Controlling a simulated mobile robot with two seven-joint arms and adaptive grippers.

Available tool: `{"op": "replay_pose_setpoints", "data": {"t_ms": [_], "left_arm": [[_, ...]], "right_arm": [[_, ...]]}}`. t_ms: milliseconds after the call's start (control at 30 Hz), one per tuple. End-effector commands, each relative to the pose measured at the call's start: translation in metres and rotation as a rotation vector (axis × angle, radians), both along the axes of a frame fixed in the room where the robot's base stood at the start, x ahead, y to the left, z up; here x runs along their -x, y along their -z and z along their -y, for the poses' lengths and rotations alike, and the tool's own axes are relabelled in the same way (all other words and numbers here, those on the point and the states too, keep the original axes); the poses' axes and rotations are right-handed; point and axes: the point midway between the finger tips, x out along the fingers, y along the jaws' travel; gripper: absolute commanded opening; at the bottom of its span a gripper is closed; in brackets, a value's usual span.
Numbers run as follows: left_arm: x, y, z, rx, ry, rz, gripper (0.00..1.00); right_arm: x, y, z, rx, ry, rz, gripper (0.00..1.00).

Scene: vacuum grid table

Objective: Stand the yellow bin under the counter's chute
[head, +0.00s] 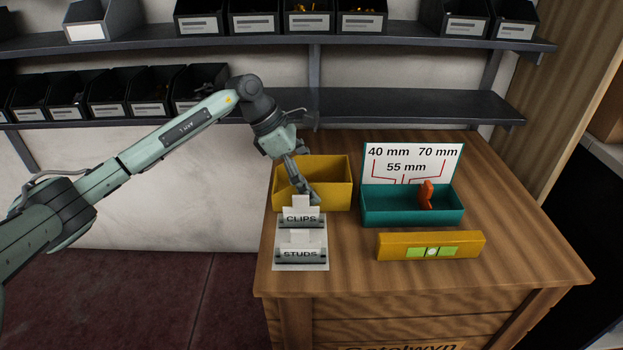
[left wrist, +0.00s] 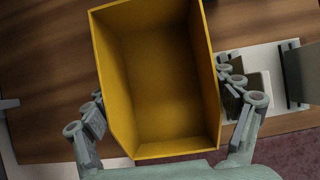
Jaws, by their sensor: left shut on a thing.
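The yellow bin (head: 335,184) is at the back left of the wooden table, upright and open at the top. My left gripper (head: 301,184) reaches down to it from the left and is shut on it. In the left wrist view my left gripper (left wrist: 166,106) has a finger on either side of the bin (left wrist: 160,75), which looks empty. I cannot tell whether the bin rests on the table or is slightly raised. I cannot make out a chute in either view. My right gripper is not in view.
Holders labelled CLIPS (head: 301,219) and STUDS (head: 300,254) stand in front of the bin. A teal tray (head: 390,207) with an orange piece (head: 426,194) and a yellow level (head: 393,246) are to the right. Dark shelves (head: 405,107) with bins are behind. The table's right side is clear.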

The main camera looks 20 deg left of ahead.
Motion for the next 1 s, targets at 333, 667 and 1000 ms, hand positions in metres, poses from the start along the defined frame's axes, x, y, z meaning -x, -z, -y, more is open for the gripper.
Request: {"op": "replay_pose_setpoints", "data": {"t_ms": [333,667,1000], "left_arm": [[0.0,0.001,0.0,0.0,0.0,0.0,1.0],[0.0,-0.001,0.0,0.0,0.0,0.0,1.0],[0.009,-0.051,-0.028,-0.002,-0.002,0.003,1.0]], "right_arm": [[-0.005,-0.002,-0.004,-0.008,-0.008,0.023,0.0],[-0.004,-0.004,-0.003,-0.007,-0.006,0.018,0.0],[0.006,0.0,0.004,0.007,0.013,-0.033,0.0]]}}
